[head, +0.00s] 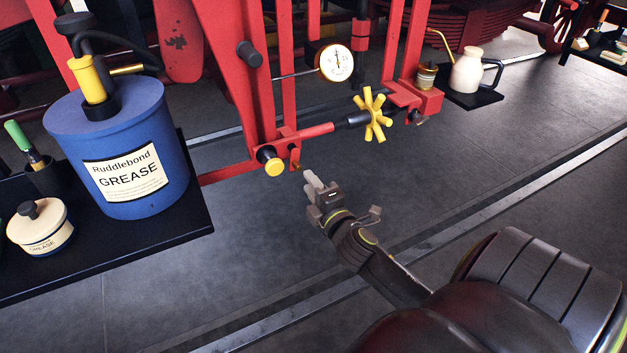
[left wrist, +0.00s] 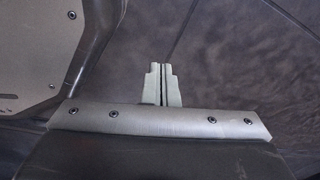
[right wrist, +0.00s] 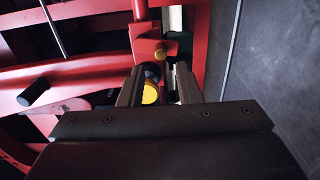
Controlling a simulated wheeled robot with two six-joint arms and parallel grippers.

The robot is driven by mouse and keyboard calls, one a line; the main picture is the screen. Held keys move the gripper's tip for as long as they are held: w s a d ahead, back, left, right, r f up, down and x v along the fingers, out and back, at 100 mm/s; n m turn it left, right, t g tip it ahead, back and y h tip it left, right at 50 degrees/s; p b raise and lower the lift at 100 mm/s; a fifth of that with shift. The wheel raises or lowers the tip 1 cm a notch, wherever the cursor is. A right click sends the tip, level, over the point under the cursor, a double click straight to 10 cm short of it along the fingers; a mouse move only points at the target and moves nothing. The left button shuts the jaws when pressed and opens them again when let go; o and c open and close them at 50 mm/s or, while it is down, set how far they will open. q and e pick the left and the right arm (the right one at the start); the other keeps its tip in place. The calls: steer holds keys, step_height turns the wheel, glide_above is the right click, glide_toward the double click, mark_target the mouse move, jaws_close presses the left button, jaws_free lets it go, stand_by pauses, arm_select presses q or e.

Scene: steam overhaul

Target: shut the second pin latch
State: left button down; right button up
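A yellow-capped round knob (head: 270,160) sits at the lower end of the red frame, beside a red block with a small brass pin (head: 298,166). I cannot tell for sure which part is the second pin latch. My right gripper (head: 312,182) is just right of and below the knob. In the right wrist view its fingers (right wrist: 160,90) are apart, with the yellow cap (right wrist: 150,93) showing between them and the brass pin (right wrist: 160,54) beyond. No contact is visible. My left gripper (left wrist: 162,85) is out of the head view; its fingers are together and empty.
A yellow star handwheel (head: 372,115) and a dial gauge (head: 336,63) are on the red frame. A blue grease drum (head: 125,145) stands on a black shelf (head: 150,240) at left. A cream jug (head: 467,72) stands at right. The grey floor below is clear.

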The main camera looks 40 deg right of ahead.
mark_target(299, 170)
steer(key=x, duration=0.5)
steer(key=shift+w+d+b, duration=0.1)
steer(key=shift+w+b, duration=0.1)
steer(key=shift+b, duration=0.15)
steer(key=shift+w+d, duration=0.1)
steer(key=shift+w, duration=0.3)
arm_select(q)
steer(key=shift+w+f, duration=0.2)
steer(key=shift+w, duration=0.35)
arm_select(e)
steer(key=shift+w, duration=0.1)
jaws_close()
arm_select(q)
steer(key=shift+s, duration=0.35)
steer(key=shift+w, duration=0.25)
arm_select(e)
steer(key=shift+f, duration=0.15)
